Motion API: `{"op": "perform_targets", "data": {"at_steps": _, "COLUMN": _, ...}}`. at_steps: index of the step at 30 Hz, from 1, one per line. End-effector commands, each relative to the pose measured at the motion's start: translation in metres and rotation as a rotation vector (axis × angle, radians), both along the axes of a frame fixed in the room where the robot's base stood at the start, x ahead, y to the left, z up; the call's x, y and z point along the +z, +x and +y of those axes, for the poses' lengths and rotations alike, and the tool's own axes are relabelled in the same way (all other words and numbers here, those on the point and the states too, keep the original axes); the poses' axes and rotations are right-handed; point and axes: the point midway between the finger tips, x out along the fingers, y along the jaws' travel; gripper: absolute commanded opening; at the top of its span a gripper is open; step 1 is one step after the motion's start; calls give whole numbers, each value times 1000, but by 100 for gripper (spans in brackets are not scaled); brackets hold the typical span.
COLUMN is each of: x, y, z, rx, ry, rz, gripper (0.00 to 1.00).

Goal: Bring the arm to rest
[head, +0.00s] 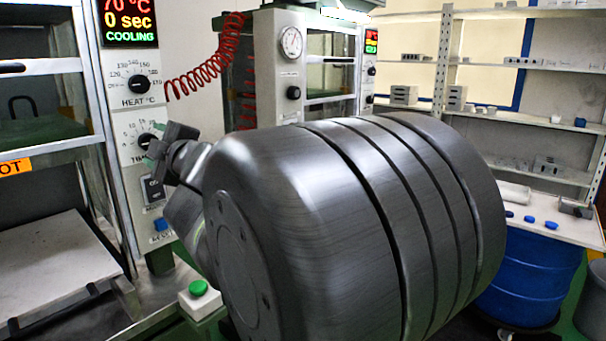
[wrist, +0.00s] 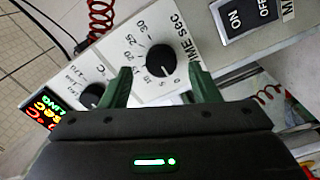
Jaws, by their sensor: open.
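My gripper (wrist: 160,88) has its two green fingers spread apart in the wrist view, with nothing held between them. It faces the time knob (wrist: 160,60), a black dial on a white panel marked in seconds. In the head view my gripper (head: 152,152) is close in front of the time knob (head: 147,139) on the left machine's panel. I cannot tell whether a finger touches the knob. My large grey arm link fills the middle of the head view and hides much behind it.
The left machine's display (head: 130,20) reads 70 °C, 0 sec, COOLING. A heat knob (head: 138,85) sits above the time knob, and a black switch (head: 153,190) below. A green button (head: 198,288) stands low in front. Shelves (head: 520,118) and a blue drum (head: 525,280) are at right.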

Motion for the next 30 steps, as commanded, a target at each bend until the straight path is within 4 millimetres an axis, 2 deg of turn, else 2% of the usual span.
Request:
{"op": "perform_targets", "data": {"at_steps": 7, "x": 0, "y": 14, "z": 17, "rx": 0, "ry": -1, "rz": 1, "gripper": 56}}
{"op": "perform_targets", "data": {"at_steps": 19, "x": 0, "y": 16, "z": 18, "rx": 0, "ry": 1, "rz": 1, "gripper": 56}}
{"op": "perform_targets", "data": {"at_steps": 23, "x": 1, "y": 12, "z": 14, "rx": -1, "ry": 0, "rz": 0, "gripper": 56}}
{"op": "perform_targets", "data": {"at_steps": 30, "x": 2, "y": -9, "z": -12, "rx": -3, "ry": 1, "rz": -2, "gripper": 56}}
